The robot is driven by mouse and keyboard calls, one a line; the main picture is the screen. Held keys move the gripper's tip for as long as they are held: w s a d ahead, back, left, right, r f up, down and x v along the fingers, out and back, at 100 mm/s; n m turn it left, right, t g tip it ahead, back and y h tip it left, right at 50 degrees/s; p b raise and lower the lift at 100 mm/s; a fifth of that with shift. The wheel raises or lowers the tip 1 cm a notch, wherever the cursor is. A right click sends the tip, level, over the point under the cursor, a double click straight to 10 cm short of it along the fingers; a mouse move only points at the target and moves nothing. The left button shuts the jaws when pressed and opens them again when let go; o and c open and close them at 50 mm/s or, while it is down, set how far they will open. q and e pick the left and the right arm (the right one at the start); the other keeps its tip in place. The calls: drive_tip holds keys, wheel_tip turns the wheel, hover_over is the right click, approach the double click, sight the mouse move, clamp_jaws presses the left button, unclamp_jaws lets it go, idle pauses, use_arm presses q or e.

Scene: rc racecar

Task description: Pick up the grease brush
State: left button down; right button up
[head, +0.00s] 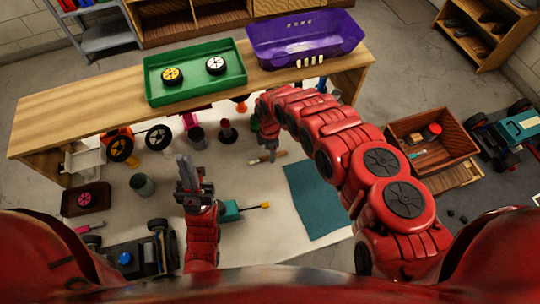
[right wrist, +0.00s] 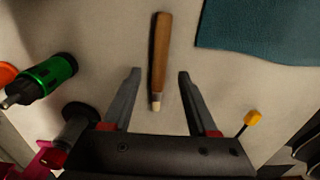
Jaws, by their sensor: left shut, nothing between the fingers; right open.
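The grease brush (right wrist: 161,52) has a wooden handle and a short pale tip. In the right wrist view it lies lengthwise on the light mat, its tip end toward me. It also shows in the head view (head: 279,155), just below the right gripper. My right gripper (right wrist: 159,74) is open and empty, its two fingers on either side of the brush's lower part, with gaps on both sides. I cannot tell how high the fingers are above the mat. My left gripper (head: 187,172) is shut and empty, well left of the brush.
A teal cloth (right wrist: 260,30) lies right of the brush. A green and black tool (right wrist: 45,78) and a dark cylindrical thing (right wrist: 77,124) are to its left. A yellow-tipped tool (right wrist: 252,118) lies near the right finger. A wooden bench (head: 110,115) holds green (head: 165,99) and purple (head: 325,52) trays.

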sight(268, 158)
drive_tip(key=shift+w+d+f, duration=0.1)
drive_tip(key=shift+f, duration=1.25)
clamp_jaws()
